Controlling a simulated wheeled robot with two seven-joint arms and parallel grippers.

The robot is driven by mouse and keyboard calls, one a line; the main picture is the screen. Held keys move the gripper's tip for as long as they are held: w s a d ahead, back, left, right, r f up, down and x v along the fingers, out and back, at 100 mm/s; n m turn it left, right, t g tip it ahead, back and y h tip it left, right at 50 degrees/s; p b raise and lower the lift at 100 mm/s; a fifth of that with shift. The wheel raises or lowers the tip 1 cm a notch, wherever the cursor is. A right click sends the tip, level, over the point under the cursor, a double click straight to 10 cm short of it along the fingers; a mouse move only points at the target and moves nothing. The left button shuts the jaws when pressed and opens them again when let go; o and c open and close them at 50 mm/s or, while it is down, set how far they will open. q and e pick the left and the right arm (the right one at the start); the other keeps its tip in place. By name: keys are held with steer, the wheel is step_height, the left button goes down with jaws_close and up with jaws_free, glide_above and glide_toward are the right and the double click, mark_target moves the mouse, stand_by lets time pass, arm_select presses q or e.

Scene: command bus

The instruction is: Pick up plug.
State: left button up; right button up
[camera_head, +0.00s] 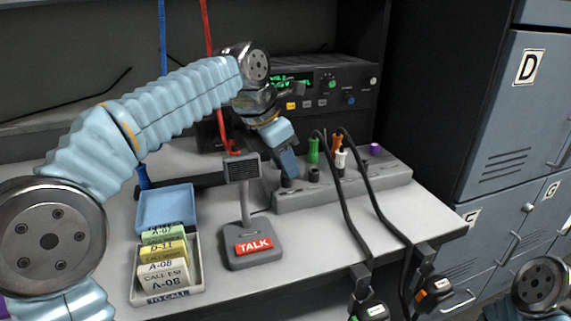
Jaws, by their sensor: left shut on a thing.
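My left gripper (286,165) points down at the left end of a grey socket strip (340,193) on the desk. It is shut on a dark plug (288,182), which is mostly hidden by the fingers. The plug's lower end is at the strip; I cannot tell whether it is seated or lifted. Beside it on the strip are a short black piece (314,174), a green plug (313,150), an orange plug (337,142), a white plug (342,160) and a purple one (375,149). Part of my right arm shows at bottom right; its gripper is out of view.
A TALK microphone (243,170) stands just in front of the gripper. A card box (167,297) is at front left. A radio (335,95) stands behind the strip. Two black cables (348,215) drape over the front edge. Grey lockers (510,110) stand at right.

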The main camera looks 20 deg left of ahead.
arm_select(q)
steer(key=shift+r, duration=0.4)
step_height(320, 180, up, 3)
steer(key=shift+f+p, duration=0.1)
steer(key=shift+p, duration=0.4)
steer(key=s+r, duration=0.3)
steer(key=s, duration=0.1)
steer(key=s+a+r, duration=0.1)
steer(key=s+r, duration=0.1)
steer(key=s, duration=0.2)
steer(key=s+a+r, duration=0.1)
steer(key=s+r, duration=0.2)
steer(key=s, duration=0.1)
steer(key=shift+s+r+b, duration=0.3)
steer(key=shift+s+r, duration=0.35)
steer(key=shift+s, duration=0.3)
